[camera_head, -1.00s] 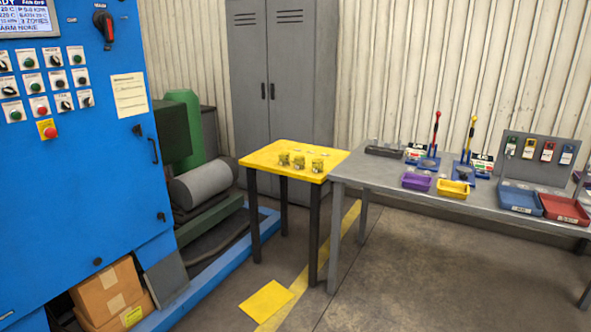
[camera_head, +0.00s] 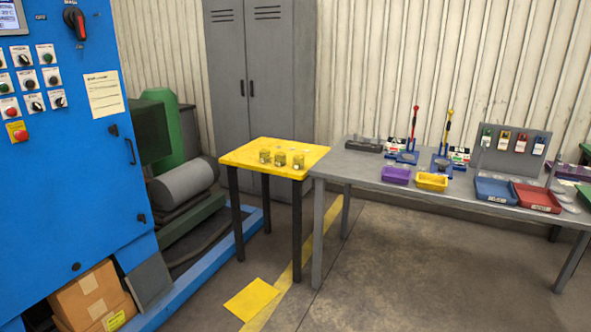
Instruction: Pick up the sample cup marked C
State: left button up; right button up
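Three small sample cups stand in a row on the yellow-topped table (camera_head: 240,157) in the middle of the view. They are the left cup (camera_head: 265,157), the middle cup (camera_head: 280,159) and the right cup (camera_head: 298,161). All three look alike, yellowish and upright. Their markings are too small to read, so I cannot tell which is C. Neither of my grippers is in view.
A grey workbench (camera_head: 345,178) adjoins the yellow table on the right, with a purple tray (camera_head: 396,176), a yellow tray (camera_head: 432,182), a blue tray (camera_head: 495,191) and a red tray (camera_head: 537,197). A blue cabinet (camera_head: 75,190) stands left. The floor (camera_head: 400,270) in front is clear.

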aim_at(265, 154)
jog(key=i+j, duration=0.35)
jog(key=i, duration=0.2)
jog(key=i+j+z, duration=0.15)
jog(key=i+j, duration=0.25)
jog(key=i, duration=0.2)
